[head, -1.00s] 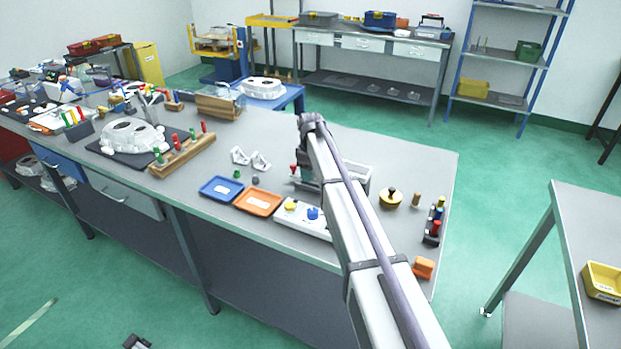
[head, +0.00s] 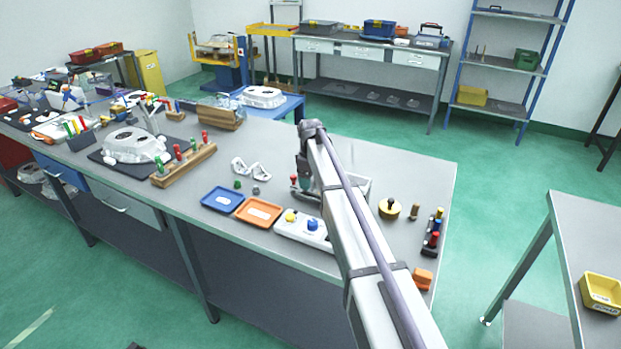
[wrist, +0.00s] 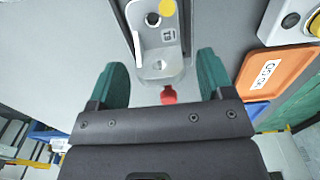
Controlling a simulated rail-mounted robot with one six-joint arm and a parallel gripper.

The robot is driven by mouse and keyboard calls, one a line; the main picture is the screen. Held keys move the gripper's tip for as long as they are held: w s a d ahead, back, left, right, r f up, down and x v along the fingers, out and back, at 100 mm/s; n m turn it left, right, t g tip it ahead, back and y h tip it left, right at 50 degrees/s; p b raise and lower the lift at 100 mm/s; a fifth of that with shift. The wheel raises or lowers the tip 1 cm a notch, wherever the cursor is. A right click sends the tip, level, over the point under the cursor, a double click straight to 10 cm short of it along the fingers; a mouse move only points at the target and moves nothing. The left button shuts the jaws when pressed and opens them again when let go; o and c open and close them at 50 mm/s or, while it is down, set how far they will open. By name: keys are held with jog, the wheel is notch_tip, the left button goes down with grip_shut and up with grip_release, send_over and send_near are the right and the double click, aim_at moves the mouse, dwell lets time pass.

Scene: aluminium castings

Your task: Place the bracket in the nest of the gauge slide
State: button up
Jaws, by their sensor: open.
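My gripper (wrist: 164,62) is open in the wrist view, its two green fingers apart with nothing held. Between and beyond them is a silver metal fixture (wrist: 172,58), apparently the gauge slide, with a yellow disc, a label and a hole. A red knob (wrist: 168,95) is at its near end. In the head view two pale angled brackets (head: 240,167) (head: 261,171) lie on the bench behind the trays. My arm hides most of the gauge (head: 360,184) there. I cannot tell whether a bracket sits in the nest.
A blue tray (head: 222,200), an orange tray (head: 259,212) and a pale control box (head: 292,229) line the bench front. The orange tray (wrist: 277,70) shows at right in the wrist view. A yellow round part (head: 389,209) and a tool rack (head: 432,242) stand right of my arm.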

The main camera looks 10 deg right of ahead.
notch_tip(320, 180, up, 11)
jog(key=p, duration=0.9)
jog(key=s+m, duration=1)
jog(key=s, duration=2.8)
jog(key=shift+s+f+m, duration=0.3)
jog(key=shift+s+f, duration=0.05)
jog(key=shift+s, duration=0.05)
